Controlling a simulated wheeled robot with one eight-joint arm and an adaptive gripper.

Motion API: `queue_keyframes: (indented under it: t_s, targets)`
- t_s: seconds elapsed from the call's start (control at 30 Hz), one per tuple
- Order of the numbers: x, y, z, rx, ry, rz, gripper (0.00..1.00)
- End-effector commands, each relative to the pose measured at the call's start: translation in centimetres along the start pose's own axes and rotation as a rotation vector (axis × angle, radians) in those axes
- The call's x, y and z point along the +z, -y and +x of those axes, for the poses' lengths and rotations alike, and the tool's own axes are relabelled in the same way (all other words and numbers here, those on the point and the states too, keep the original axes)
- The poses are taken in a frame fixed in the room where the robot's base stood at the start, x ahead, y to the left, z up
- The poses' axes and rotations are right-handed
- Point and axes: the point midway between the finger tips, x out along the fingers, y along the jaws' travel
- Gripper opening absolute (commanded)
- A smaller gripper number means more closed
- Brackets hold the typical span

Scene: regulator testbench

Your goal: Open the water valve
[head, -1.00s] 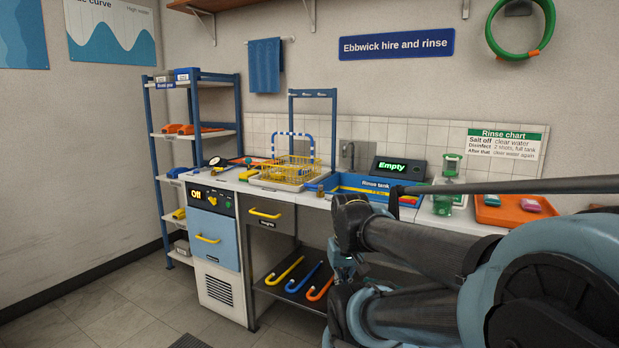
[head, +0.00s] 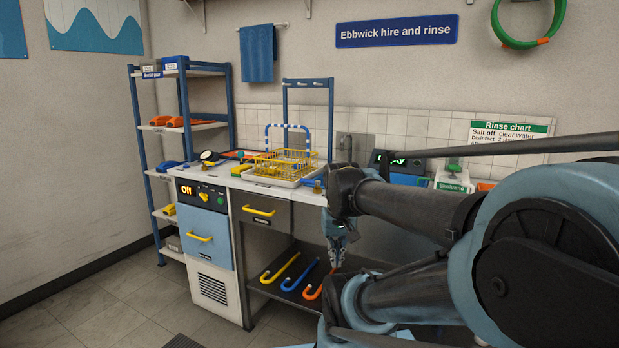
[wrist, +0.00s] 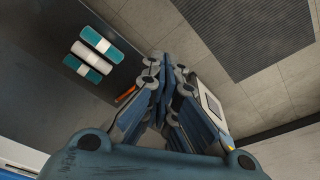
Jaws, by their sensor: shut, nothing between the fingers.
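No part in view is clearly marked as the water valve. A small brass-coloured fitting (head: 317,187) sits at the counter's front edge in the head view, too small to identify. A grey tap (head: 345,143) stands at the back wall, partly hidden by my arm. The rinse tank is mostly hidden behind my arm. My gripper (head: 334,262) hangs pointing down in front of the bench, below counter height and right of the drawer. In the wrist view my gripper (wrist: 167,68) has its fingers together and holds nothing.
A yellow basket (head: 283,165) stands on the counter (head: 262,188). Hooked canes, including a blue one (head: 300,276), lie on the lower shelf. Teal and white rolls (wrist: 93,55) and a grey floor mat (wrist: 250,35) show in the wrist view. Floor at left is clear.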

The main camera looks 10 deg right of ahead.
Motion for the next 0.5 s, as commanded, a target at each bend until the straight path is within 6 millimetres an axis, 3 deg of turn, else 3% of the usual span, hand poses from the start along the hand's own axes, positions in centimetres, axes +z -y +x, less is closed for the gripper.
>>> queue_keyframes:
  t_s: [0.2, 0.5]
  targets:
    - [-7.5, -0.1, -4.8, 0.028, -0.011, 0.098, 0.0]
    - [-18.1, 0.0, -9.3, 0.065, -0.03, 0.236, 0.0]
